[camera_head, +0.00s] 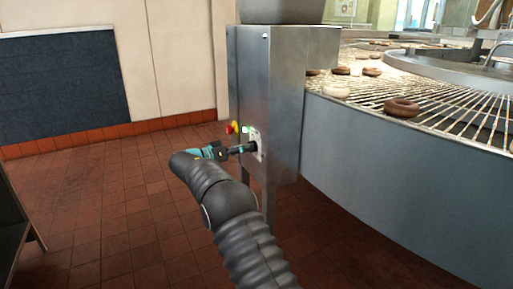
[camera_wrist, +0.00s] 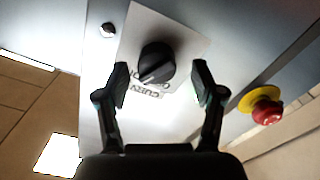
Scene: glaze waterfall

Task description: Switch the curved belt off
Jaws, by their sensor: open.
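The curved belt (camera_head: 440,103) is a wire-mesh conveyor with doughnuts on it, at the right of the head view. A steel control box (camera_head: 281,85) stands at its near end. On the box is a black rotary knob (camera_wrist: 157,62) on a white label plate (camera_wrist: 185,28) with partly readable lettering, "CURV". My gripper (camera_wrist: 160,82) is open, with one finger on either side of the knob and gaps visible between fingers and knob. In the head view my gripper (camera_head: 246,149) reaches the face of the box, and the knob is hard to make out there.
A red and yellow emergency stop button (camera_wrist: 264,108) sits beside the plate; it also shows in the head view (camera_head: 233,127). A small green light (camera_head: 247,128) is lit on the box. The tiled floor (camera_head: 110,205) at left is clear.

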